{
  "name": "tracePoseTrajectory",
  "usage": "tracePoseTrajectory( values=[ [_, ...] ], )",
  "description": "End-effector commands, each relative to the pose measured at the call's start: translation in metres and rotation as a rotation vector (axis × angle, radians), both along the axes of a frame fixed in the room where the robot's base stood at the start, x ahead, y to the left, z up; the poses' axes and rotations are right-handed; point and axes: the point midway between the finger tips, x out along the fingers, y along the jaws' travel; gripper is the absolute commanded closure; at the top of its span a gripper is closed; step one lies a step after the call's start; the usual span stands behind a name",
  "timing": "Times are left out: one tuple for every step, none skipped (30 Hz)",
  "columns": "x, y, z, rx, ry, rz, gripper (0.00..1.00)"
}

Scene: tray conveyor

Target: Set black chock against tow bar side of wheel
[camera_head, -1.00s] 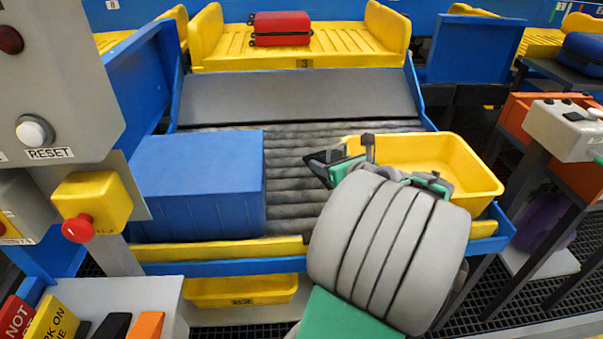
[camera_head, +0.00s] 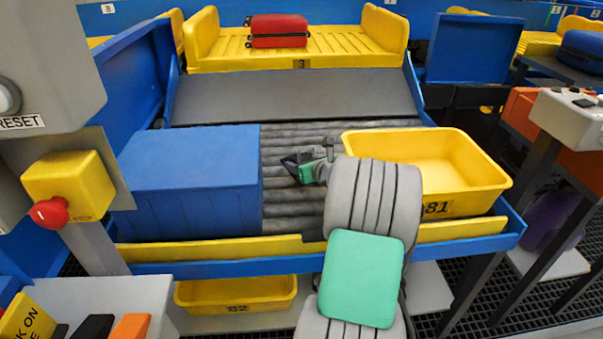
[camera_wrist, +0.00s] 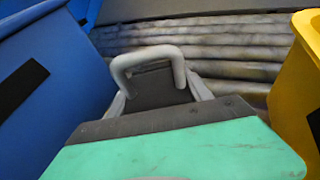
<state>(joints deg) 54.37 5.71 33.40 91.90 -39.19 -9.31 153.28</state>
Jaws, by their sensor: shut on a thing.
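My gripper (camera_head: 308,164) is over the grey rollers, between a blue box and a yellow tray. It is shut on a small dark, wedge-like thing (camera_head: 290,162), whose pointed end faces left in the head view. In the wrist view a dark surface (camera_wrist: 155,90) shows beyond the green gripper body, with a grey loop around it. I cannot tell for sure that this dark thing is the black chock. A separate black block (camera_head: 92,327) is at the bottom left beside an orange one. No wheel or tow bar shows in either view.
The blue box (camera_head: 190,180) stands left on the rollers (camera_head: 285,210); the yellow tray (camera_head: 480,185), marked 81, stands right. A yellow lip (camera_head: 215,252) edges the front. A red suitcase (camera_head: 278,30) lies on a yellow tray behind. A post with a red button (camera_head: 50,211) is at left.

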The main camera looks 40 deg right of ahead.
Motion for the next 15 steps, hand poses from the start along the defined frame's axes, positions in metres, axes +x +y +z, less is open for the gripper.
tracePoseTrajectory(
  values=[
    [-0.0007, -0.0002, -0.0160, 0.001, 0.000, 0.000, 1.00],
    [-0.0007, -0.0002, -0.0194, 0.001, 0.000, 0.000, 1.00],
    [-0.0006, -0.0002, -0.0212, -0.001, -0.001, 0.000, 1.00],
    [-0.0006, -0.0003, -0.0210, -0.002, -0.002, -0.001, 1.00],
    [-0.0005, -0.0003, -0.0200, -0.003, -0.001, 0.000, 1.00],
    [-0.0006, -0.0003, -0.0188, -0.003, -0.001, 0.000, 1.00],
    [-0.0007, -0.0003, -0.0186, -0.003, -0.001, 0.000, 1.00],
    [-0.0007, -0.0003, -0.0187, -0.002, -0.002, -0.001, 1.00],
    [-0.0007, -0.0002, -0.0187, -0.002, -0.002, -0.001, 1.00],
    [-0.0008, -0.0002, -0.0189, -0.001, -0.001, -0.001, 1.00],
    [-0.0008, -0.0002, -0.0195, -0.001, -0.001, 0.000, 1.00],
    [-0.0009, -0.0001, -0.0207, 0.000, -0.001, 0.000, 1.00],
    [-0.0009, -0.0001, -0.0217, 0.000, -0.001, 0.000, 1.00],
    [-0.0015, 0.0003, -0.0245, 0.002, 0.003, -0.001, 0.41],
    [-0.0015, 0.0003, -0.0241, 0.002, 0.003, -0.001, 0.38]
  ],
)
